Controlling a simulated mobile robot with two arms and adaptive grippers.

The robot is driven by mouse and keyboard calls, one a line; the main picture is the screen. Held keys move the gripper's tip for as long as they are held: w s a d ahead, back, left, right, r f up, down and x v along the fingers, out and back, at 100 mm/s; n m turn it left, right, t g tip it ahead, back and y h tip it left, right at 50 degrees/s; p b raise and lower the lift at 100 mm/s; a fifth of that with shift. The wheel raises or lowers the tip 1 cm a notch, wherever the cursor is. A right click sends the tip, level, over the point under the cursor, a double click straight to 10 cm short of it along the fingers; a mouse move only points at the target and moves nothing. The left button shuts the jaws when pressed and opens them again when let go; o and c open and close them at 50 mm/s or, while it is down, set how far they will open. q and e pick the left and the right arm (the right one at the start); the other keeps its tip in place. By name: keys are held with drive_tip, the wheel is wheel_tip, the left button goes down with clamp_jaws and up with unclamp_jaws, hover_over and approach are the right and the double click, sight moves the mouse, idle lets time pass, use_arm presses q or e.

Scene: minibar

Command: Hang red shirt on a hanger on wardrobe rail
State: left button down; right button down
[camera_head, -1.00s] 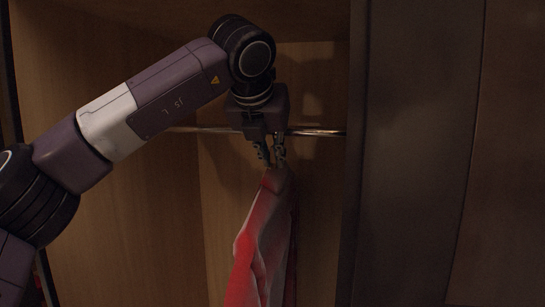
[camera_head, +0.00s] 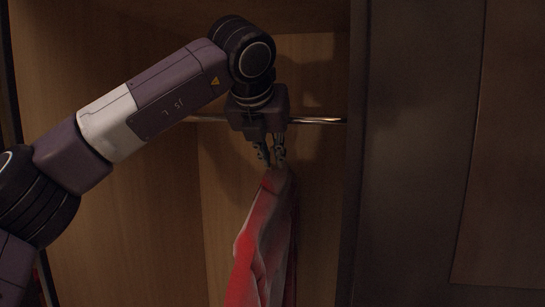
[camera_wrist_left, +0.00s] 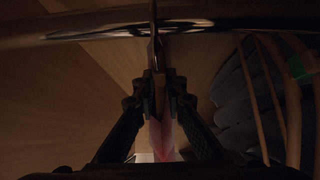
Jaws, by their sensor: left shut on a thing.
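The red shirt (camera_head: 262,240) hangs below my left gripper (camera_head: 270,160), inside the wardrobe. My left gripper is shut at the top of the shirt, on the hanger. In the left wrist view, the gripper (camera_wrist_left: 159,90) pinches the thin hanger (camera_wrist_left: 156,50), whose hook reaches up across the wardrobe rail (camera_wrist_left: 235,24). I cannot tell whether the hook rests on the rail. In the head view, the metal rail (camera_head: 318,120) runs behind my gripper, above the fingertips. Most of the hanger is hidden by the shirt and fingers. My right gripper is not in view.
The wardrobe's wooden side wall (camera_head: 130,210) is at the left and a dark door panel (camera_head: 415,150) at the right, close to the shirt. The left wrist view shows dark rounded shapes and curved wooden bars (camera_wrist_left: 285,100) at the right.

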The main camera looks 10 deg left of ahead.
use_arm(q)
drive_tip(key=shift+r, duration=0.1)
drive_tip(key=c, duration=1.9)
unclamp_jaws()
